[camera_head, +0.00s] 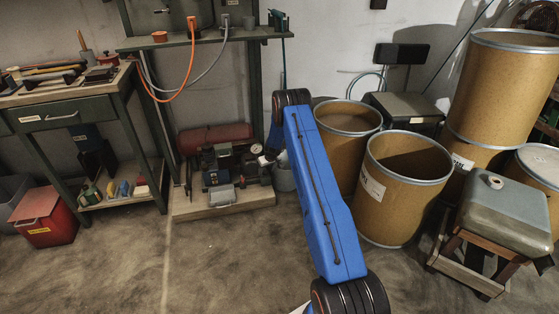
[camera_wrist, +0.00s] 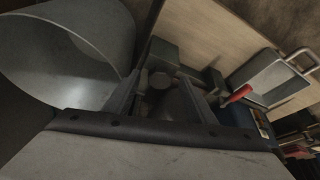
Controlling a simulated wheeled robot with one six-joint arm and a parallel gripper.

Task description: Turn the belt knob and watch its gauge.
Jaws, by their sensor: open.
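A small round white gauge (camera_head: 256,149) stands on the machine (camera_head: 222,165) low on the floor board in the head view. I cannot make out its needle. In the wrist view my gripper (camera_wrist: 160,86) is open, its two dark fingers apart. A small round grey form (camera_wrist: 159,79) shows between the fingers; I cannot tell whether it is the belt knob or whether the fingers touch it. A red handle (camera_wrist: 238,95) lies just right of the fingers.
Brown drums (camera_head: 398,200) stand to the right. A workbench (camera_head: 70,95) and red bin (camera_head: 43,216) are at left. The front floor is clear.

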